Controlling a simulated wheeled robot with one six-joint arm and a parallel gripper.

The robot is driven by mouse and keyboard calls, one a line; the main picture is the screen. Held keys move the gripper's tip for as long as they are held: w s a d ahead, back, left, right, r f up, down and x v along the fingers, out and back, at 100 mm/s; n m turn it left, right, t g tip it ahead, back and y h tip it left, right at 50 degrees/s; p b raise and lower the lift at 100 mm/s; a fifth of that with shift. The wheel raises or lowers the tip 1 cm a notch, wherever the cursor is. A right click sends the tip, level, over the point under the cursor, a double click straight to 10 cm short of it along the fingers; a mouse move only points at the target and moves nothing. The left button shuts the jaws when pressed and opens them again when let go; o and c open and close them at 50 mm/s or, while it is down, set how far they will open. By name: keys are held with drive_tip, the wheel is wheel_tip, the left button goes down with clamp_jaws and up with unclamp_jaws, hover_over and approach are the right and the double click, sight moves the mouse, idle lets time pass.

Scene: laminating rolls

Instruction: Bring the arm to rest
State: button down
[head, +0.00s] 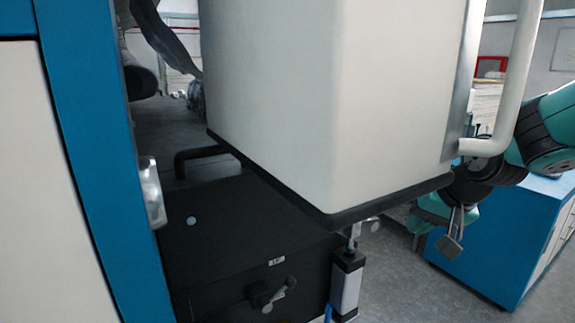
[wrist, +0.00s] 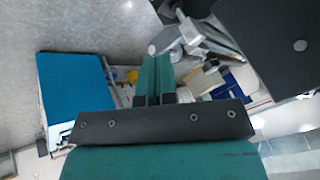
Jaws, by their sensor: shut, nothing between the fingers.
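My gripper (wrist: 157,66) shows in the wrist view as two teal fingers side by side beyond a dark plate. It is shut, with nothing between the fingers. In the head view my teal and black arm comes in from the right edge, in front of a blue-topped cabinet (head: 493,225). The large pale housing and its rail stand to the left of the arm. I cannot clearly make out the fingertips in the head view.
A large white housing (head: 290,90) with a black lower edge fills the middle of the head view. Below it is a black machine body (head: 235,230) with a lever. A blue and white panel (head: 75,130) stands at the left. Grey floor (head: 400,285) shows at the lower right.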

drive_tip(key=s+d+f+n+g+h, duration=0.1)
drive_tip(key=s+d+f+g+h, duration=0.15)
drive_tip(key=s, duration=0.45)
drive_tip(key=s+d+f+n+g+h, duration=0.1)
drive_tip(key=s+d+f+n, duration=0.15)
drive_tip(key=s, duration=0.55)
drive_tip(key=s+a+r+n+g+y, duration=0.1)
drive_tip(key=s+a+r+n+y, duration=0.1)
drive_tip(key=s+a, duration=0.3)
drive_tip(key=s+a+r+n+g+y, duration=0.1)
drive_tip(key=s+a+r+n, duration=0.3)
drive_tip(key=a, duration=0.5)
drive_tip(key=shift+s+a+r+y, duration=0.2)
drive_tip(key=shift+s+r+y, duration=0.35)
drive_tip(key=shift+y, duration=0.2)
